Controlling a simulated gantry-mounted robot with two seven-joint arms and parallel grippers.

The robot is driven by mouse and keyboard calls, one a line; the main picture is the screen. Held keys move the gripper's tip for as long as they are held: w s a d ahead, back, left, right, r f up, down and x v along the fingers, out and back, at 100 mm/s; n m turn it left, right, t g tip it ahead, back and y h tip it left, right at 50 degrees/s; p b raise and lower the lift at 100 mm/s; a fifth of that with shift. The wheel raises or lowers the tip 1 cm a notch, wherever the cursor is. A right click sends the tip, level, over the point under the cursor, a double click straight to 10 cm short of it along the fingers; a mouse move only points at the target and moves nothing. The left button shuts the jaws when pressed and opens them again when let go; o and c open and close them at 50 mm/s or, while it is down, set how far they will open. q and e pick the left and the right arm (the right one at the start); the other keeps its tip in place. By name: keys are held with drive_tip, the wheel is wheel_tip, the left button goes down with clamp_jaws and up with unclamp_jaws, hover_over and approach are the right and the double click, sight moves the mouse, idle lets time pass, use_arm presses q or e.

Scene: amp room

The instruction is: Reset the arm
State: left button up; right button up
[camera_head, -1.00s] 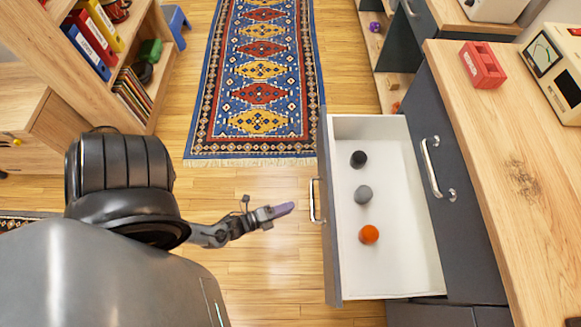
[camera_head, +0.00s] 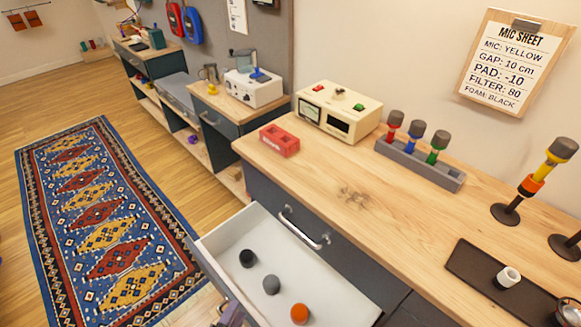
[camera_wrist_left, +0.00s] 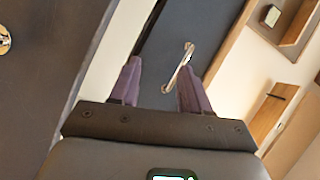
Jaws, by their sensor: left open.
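My left gripper (camera_head: 230,314) shows only in part at the bottom edge of the head view, by the front of the open drawer (camera_head: 334,290). In the left wrist view its two purple fingers (camera_wrist_left: 159,66) are apart, with nothing held between them. A metal handle (camera_wrist_left: 179,66) on a dark panel shows just past the right finger; I cannot tell whether it touches. The white-lined drawer holds a black ball (camera_head: 247,258), a grey ball (camera_head: 271,285) and an orange ball (camera_head: 299,314). My right gripper is not in view.
The wooden counter (camera_head: 360,195) carries a red block (camera_head: 279,140), a cream meter box (camera_head: 338,112), a grey rack (camera_head: 420,163) of coloured microphones, stands and a dark tray (camera_head: 470,262). A clipboard sheet (camera_head: 515,60) hangs behind. A patterned rug (camera_head: 100,225) lies on the floor left.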

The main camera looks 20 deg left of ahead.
use_arm(q)
drive_tip(key=w+d+r+n+g+h+p, duration=0.1)
drive_tip(key=d+r+n+g, duration=0.15)
drive_tip(key=r, duration=0.35)
drive_tip(key=d+r+n+g+h+p, duration=0.1)
drive_tip(key=d+r+n+g, duration=0.2)
drive_tip(key=r, duration=0.4)
drive_tip(key=s+n+g, duration=0.6)
drive_tip(key=s+g, duration=0.1)
drive_tip(key=s, duration=0.3)
wheel_tip(320, 180, up, 38)
drive_tip(key=p, duration=3.8)
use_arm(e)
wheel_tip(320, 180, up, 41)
use_arm(q)
wheel_tip(320, 180, down, 75)
drive_tip(key=b, duration=7.5)
drive_tip(key=shift+a+f, duration=0.2)
drive_tip(key=shift+a, duration=0.1)
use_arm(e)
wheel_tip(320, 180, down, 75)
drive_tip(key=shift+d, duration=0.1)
